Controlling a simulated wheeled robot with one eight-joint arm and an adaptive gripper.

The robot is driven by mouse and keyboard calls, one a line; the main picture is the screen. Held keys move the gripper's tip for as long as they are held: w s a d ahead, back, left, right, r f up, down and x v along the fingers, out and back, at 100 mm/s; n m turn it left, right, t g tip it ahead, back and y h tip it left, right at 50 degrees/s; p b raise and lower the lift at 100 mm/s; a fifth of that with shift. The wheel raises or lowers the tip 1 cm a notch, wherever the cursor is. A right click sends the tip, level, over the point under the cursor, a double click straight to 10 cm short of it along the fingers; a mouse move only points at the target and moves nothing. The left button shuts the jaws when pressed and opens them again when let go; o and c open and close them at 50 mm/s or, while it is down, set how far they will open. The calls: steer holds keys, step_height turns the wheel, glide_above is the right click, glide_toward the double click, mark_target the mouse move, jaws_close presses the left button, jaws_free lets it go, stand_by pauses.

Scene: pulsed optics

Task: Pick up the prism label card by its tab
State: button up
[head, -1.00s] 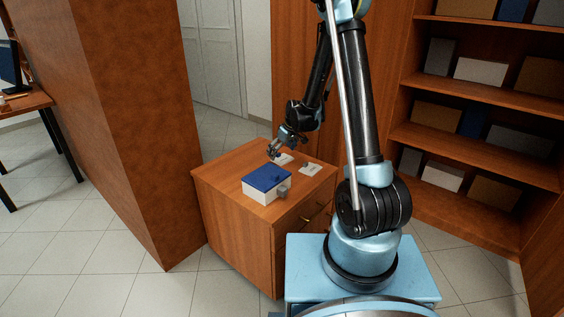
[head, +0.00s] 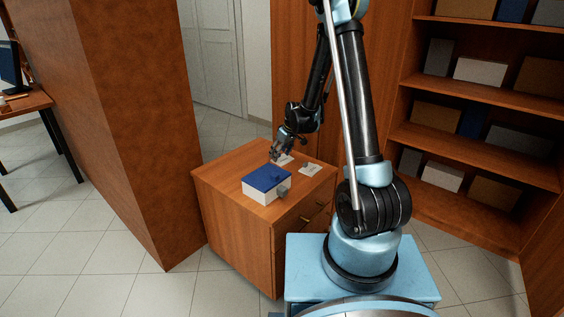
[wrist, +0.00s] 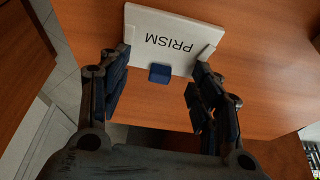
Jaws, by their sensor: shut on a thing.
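The prism label card (wrist: 172,40) is white with the black word PRISM, upside down in the wrist view. Its small blue tab (wrist: 160,73) stands at the near edge, midway between my fingers and apart from both. My gripper (wrist: 167,62) is shut on the card across its width, with one fingertip at each side edge rather than on the tab. In the head view my gripper (head: 275,160) is low over the far part of the cabinet top, partly covering the white card (head: 285,160). I cannot tell whether the card is clear of the surface.
The wooden drawer cabinet (head: 232,176) carries a white box with a blue lid (head: 267,180) in front of my gripper. Another small white card (head: 311,169) lies to the right. A tall wooden panel (head: 135,120) stands left and shelves (head: 470,150) stand right.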

mark_target(280, 158)
steer(key=shift+r, duration=0.3)
jaws_close()
steer(key=shift+r, duration=2.6)
